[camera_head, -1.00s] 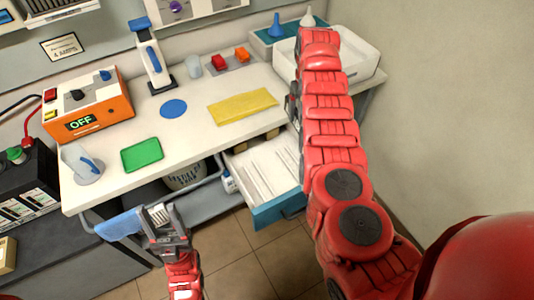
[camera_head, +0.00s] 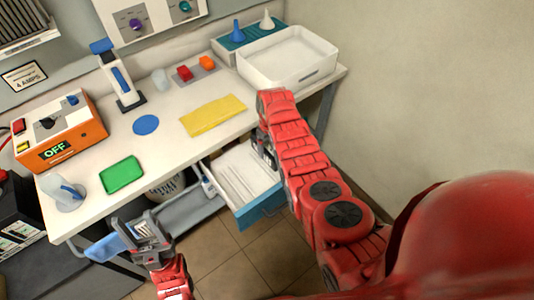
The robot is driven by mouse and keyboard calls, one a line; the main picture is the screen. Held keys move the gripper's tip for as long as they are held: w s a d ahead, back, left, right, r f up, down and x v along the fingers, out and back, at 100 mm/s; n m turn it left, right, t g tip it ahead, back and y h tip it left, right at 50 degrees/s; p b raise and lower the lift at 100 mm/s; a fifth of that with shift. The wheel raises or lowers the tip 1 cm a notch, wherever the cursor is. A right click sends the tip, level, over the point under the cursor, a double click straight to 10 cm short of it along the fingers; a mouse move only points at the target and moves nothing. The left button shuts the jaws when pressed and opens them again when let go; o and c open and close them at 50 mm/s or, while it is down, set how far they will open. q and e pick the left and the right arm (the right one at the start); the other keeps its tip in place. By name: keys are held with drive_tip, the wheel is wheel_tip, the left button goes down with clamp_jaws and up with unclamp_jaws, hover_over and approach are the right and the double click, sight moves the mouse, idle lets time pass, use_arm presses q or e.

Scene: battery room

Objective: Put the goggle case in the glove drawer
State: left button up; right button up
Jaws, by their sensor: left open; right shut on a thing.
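The glove drawer (camera_head: 260,210) stands pulled out under the bench, with a teal front and a pale inside with several long dividers. My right gripper (camera_head: 266,150) is over the drawer's back right part, close to the bench's front edge. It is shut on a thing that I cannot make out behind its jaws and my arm. I cannot pick out the goggle case for certain anywhere in view. My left gripper (camera_head: 148,228) is open, low in front of the bench, beside a translucent blue thing (camera_head: 106,247) at the rail.
The bench (camera_head: 165,150) holds a green pad (camera_head: 122,174), a yellow cloth (camera_head: 213,115), a blue disc (camera_head: 146,124), an orange box reading OFF (camera_head: 62,136) and a white tray (camera_head: 288,58). A bin (camera_head: 165,186) stands beneath. The floor before the drawer is clear.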

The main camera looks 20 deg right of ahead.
drive_tip(key=shift+w+f, duration=0.1)
drive_tip(key=shift+f, duration=0.85)
wheel_tip(320, 180, down, 2)
drive_tip(key=shift+b, duration=1.05)
drive_tip(key=shift+f, duration=0.3)
drive_tip(key=shift+f+b, duration=0.15)
drive_tip(key=shift+b, duration=0.25)
drive_tip(key=shift+f+b, duration=0.4)
drive_tip(key=shift+f, duration=0.05)
drive_tip(key=o, duration=1.5)
drive_tip(key=shift+r, duration=0.1)
drive_tip(key=shift+c, duration=0.2)
